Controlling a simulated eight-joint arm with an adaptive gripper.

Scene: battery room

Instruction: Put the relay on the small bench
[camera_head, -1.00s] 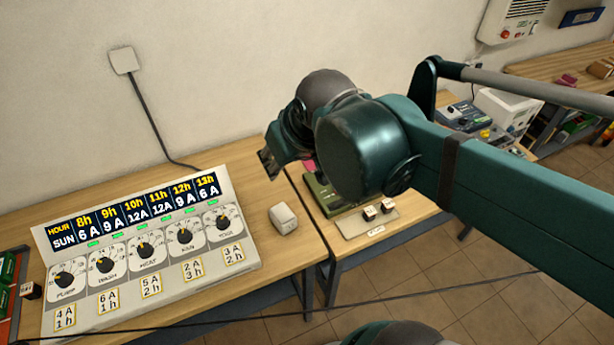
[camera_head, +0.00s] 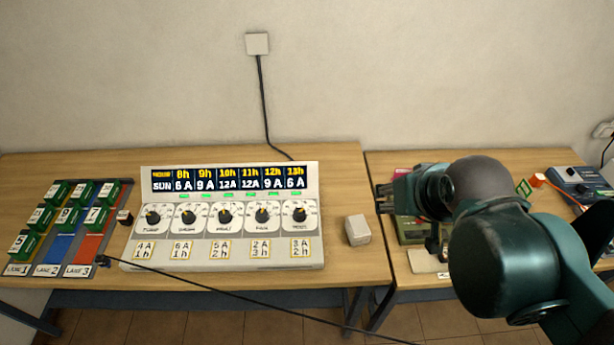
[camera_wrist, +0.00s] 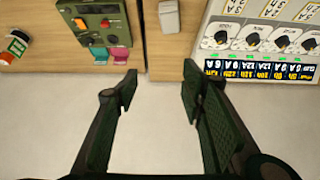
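No part is labelled relay that I can read. A small dark block with a pale top (camera_head: 124,217) stands between the lane board and the control panel on the long bench. A plain whitish block (camera_head: 357,230) stands near that bench's right end; it also shows in the wrist view (camera_wrist: 169,16). The smaller bench (camera_head: 405,283) stands to the right, across a narrow gap. A pale plate (camera_head: 428,262) lies on it, partly hidden by my arm. My gripper (camera_head: 383,199) is raised near the gap; in the wrist view (camera_wrist: 160,84) its fingers are apart and empty.
The control panel (camera_head: 225,255) fills the middle of the long bench. The lane board (camera_head: 60,240) holds several green blocks. A green device (camera_wrist: 104,22) sits on the smaller bench. A black cable crosses the front of the long bench.

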